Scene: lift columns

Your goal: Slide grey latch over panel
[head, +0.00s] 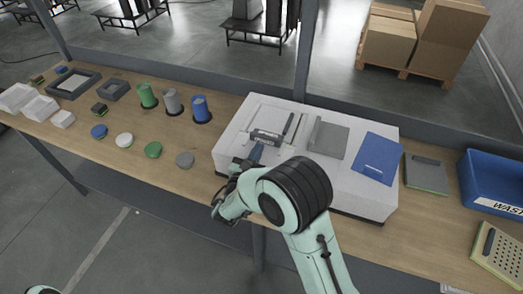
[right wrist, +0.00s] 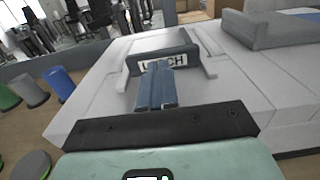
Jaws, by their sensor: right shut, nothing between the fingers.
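A grey latch (head: 266,136) with a white label reading LATCH sits on top of the white box (head: 232,130), towards its left side. The latch also shows in the right wrist view (right wrist: 189,48), bridging two light rails. My right gripper (head: 255,154) is shut and empty, its fingertips (right wrist: 157,66) just on the near side of the latch, overlapping its label. I cannot tell whether they touch it. A grey raised panel (head: 331,139) and a blue panel (head: 378,157) lie on the box to the right. My left gripper is out of view.
Green, grey and blue cylinders (head: 200,108) and several round discs (head: 153,149) stand left of the box on the wooden bench (head: 110,160). A grey-green block (head: 426,173) and a blue bin (head: 490,178) are at the right. My right arm covers the box's front.

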